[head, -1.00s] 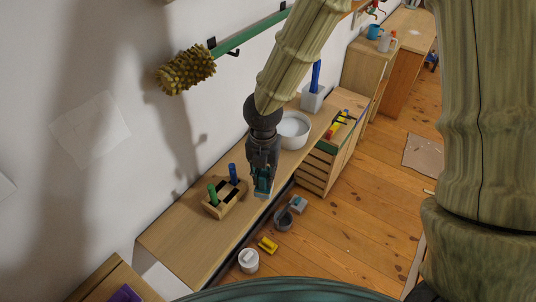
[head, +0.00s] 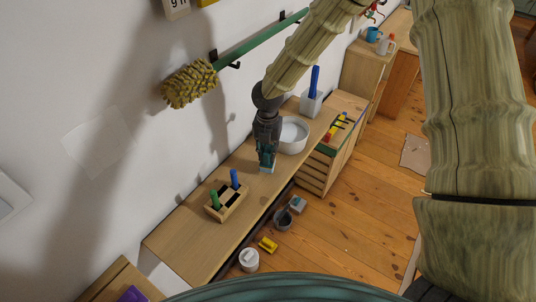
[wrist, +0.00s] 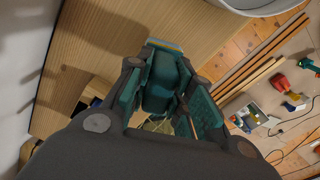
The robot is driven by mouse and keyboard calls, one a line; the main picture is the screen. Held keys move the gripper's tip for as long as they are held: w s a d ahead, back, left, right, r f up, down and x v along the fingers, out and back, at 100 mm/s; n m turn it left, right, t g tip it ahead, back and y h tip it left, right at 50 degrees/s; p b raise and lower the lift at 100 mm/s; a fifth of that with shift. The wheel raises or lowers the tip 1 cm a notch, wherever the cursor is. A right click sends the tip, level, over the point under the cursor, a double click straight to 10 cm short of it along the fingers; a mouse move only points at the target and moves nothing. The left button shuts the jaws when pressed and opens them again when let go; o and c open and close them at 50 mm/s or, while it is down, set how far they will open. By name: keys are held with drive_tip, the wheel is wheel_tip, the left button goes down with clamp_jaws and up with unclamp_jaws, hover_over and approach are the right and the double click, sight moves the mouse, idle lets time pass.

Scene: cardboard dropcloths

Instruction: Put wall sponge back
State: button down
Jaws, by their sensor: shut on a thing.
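My gripper (head: 267,158) is above the long wooden bench top, between the wooden holder and the white bowl. It is shut on a small flat block, which looks like the sponge (head: 267,170); only a pale edge shows below the fingertips. In the wrist view a thin blue and yellow edge of the sponge (wrist: 164,44) shows beyond the teal fingers, over the wooden surface. The fingers hide most of it. I cannot tell whether it touches the bench.
A wooden holder (head: 227,201) with green and blue handles stands left of my gripper. A white bowl (head: 292,136) is close on its right. A green rail (head: 262,41) with a yellow-green roller (head: 190,84) is on the wall. Buckets (head: 249,260) stand on the floor.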

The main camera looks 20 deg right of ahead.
drive_tip(key=shift+f+p, duration=0.35)
drive_tip(key=shift+f, duration=0.95)
drive_tip(key=shift+f, duration=0.1)
drive_tip(key=c, duration=1.3)
unclamp_jaws()
drive_tip(key=shift+o, duration=0.2)
wheel_tip(320, 180, up, 12)
drive_tip(key=shift+r+b, duration=0.1)
drive_tip(key=shift+b, duration=1)
